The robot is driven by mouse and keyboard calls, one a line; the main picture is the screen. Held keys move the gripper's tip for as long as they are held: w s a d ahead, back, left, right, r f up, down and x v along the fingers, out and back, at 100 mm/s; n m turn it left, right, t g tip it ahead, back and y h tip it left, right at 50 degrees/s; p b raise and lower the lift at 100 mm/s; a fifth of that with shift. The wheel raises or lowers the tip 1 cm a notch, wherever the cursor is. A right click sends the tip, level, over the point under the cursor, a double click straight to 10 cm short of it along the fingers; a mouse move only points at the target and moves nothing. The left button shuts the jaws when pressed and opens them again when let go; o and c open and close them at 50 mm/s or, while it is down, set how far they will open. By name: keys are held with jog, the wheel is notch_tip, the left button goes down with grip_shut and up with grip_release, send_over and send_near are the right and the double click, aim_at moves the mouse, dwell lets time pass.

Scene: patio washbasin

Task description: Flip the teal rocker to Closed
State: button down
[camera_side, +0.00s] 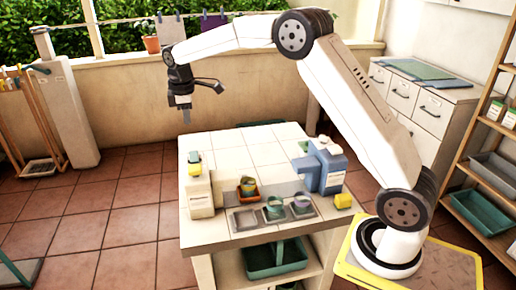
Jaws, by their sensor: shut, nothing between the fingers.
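My gripper (186,116) points down in the air above the back left of the tiled table (240,160). Its fingers are together with nothing between them, and it touches nothing. I cannot clearly pick out a teal rocker or any Closed marking at this size. A blue box-like unit (325,172) with a pale label stands at the right of the table, far from my gripper. A beige block (200,200) with a label stands at the front left, with a small green and yellow item (194,164) behind it.
Green and grey cups (274,206) stand on grey trays at the table's front. A terracotta dish (247,192) holds a green pot. A yellow block (343,201) lies at the right edge. The middle and back of the tabletop are mostly clear. A shelf (490,165) stands far right.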

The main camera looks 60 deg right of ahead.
aim_at(194, 153)
jog(key=shift+r, duration=0.1)
dwell(0.3)
jog(key=shift+w+d+r+t, duration=0.15)
jog(key=shift+w+d+t, duration=0.2)
jog(key=shift+d, duration=0.2)
jog(key=f, duration=0.4)
jog(key=w+d+f, duration=0.1)
jog(key=f, duration=0.4)
jog(key=w+d+f, duration=0.1)
jog(key=f, duration=0.3)
jog(key=shift+f, duration=0.35)
jog(key=shift+w+f, duration=0.1)
